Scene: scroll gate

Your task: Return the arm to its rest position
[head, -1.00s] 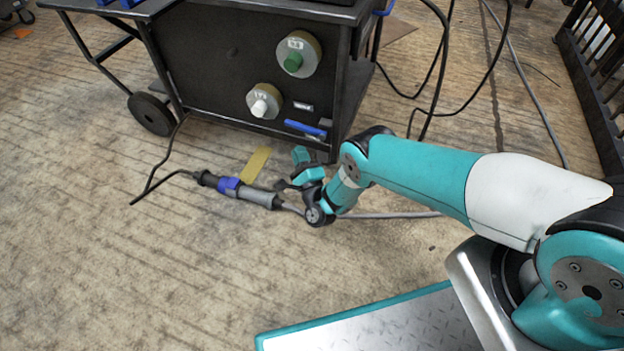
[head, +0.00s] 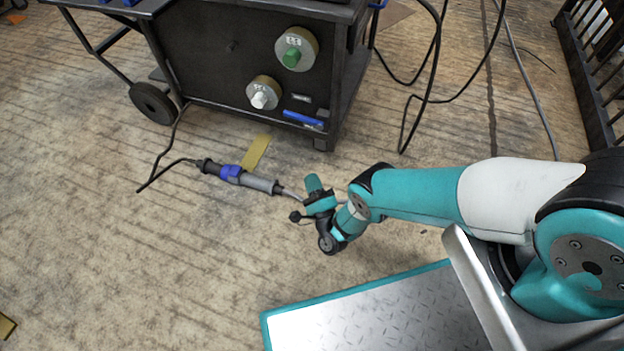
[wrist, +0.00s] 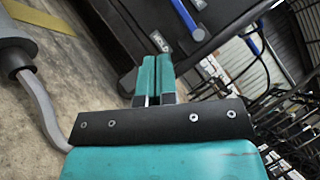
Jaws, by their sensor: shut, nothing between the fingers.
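My arm (head: 415,193) is teal and white and reaches left from its mount in the head view, low over the concrete floor. My gripper (head: 306,190) is at its far end, in front of the dark machine cabinet. In the wrist view the two teal fingers of my gripper (wrist: 154,78) lie together, shut, with nothing between them.
The dark cabinet (head: 225,60) on wheels has two round knobs and a blue handle (head: 303,118). A yellow floor mark (head: 256,152) is near the connector. Black cables (head: 428,90) lie behind the arm. A dark railing (head: 592,70) is at the right. The left floor is open.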

